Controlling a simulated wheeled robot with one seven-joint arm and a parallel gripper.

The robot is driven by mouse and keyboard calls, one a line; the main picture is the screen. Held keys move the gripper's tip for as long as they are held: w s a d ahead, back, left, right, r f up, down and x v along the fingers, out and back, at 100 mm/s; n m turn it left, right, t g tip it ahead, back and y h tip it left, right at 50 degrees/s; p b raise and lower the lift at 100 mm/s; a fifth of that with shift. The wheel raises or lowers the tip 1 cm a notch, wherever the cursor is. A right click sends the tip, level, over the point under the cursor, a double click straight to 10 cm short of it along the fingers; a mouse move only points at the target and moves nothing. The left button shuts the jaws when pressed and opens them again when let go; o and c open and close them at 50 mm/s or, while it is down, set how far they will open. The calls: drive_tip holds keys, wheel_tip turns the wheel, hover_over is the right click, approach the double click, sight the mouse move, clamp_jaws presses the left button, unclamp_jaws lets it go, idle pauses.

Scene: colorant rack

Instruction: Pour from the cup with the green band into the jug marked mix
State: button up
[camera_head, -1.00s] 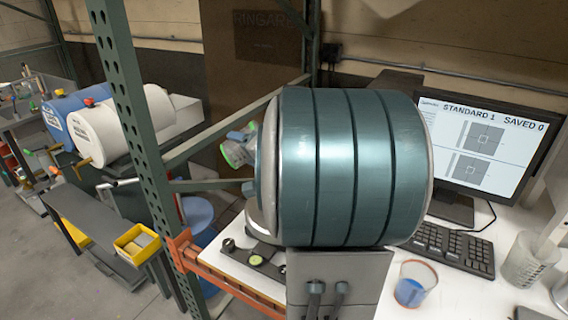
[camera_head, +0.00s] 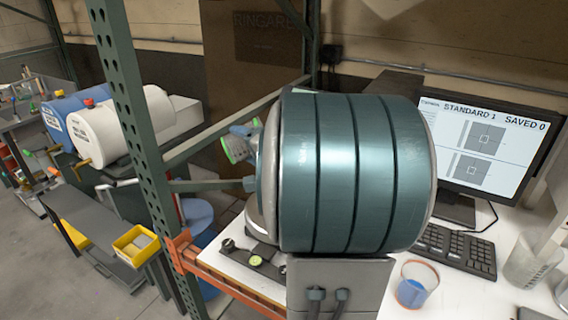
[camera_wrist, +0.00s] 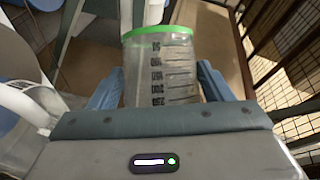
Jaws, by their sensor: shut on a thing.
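The cup with the green band (camera_wrist: 158,62) is clear, with dark measuring marks and a bright green rim. It sits between the two blue-grey fingers of my gripper (camera_wrist: 159,84), which is shut on it. In the head view the cup's green rim (camera_head: 227,150) shows left of my large teal arm link, tilted with the rim toward the left. Most of my gripper is hidden there behind the arm. I cannot see whether liquid is in the cup. No jug with a readable "mix" mark shows; my arm covers part of the bench.
A cup with an orange rim and blue contents (camera_head: 414,287) and a clear measuring cup (camera_head: 528,263) stand on the white bench at right, by a keyboard (camera_head: 455,250) and monitor (camera_head: 474,150). A green rack post (camera_head: 135,120) rises left of my gripper. A yellow bin (camera_head: 136,246) is lower left.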

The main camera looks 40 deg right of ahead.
drive_tip(key=shift+d+r+m, duration=0.1)
drive_tip(key=shift+r+m, duration=0.05)
drive_tip(key=shift+m, duration=0.15)
drive_tip(key=shift+s+d+r+t+b, duration=0.1)
drive_tip(key=shift+s+d+t+b, duration=0.05)
drive_tip(key=shift+d+t+b, duration=0.2)
drive_tip(key=shift+s+d+r+m+b, duration=0.25)
drive_tip(key=shift+d+r+m+b, duration=0.05)
drive_tip(key=shift+d+m, duration=0.3)
drive_tip(key=shift+s+d+r+m+t+p, duration=0.2)
drive_tip(key=shift+r+m+t+p, duration=0.3)
drive_tip(key=shift+m+t+p, duration=0.4)
idle(0.4)
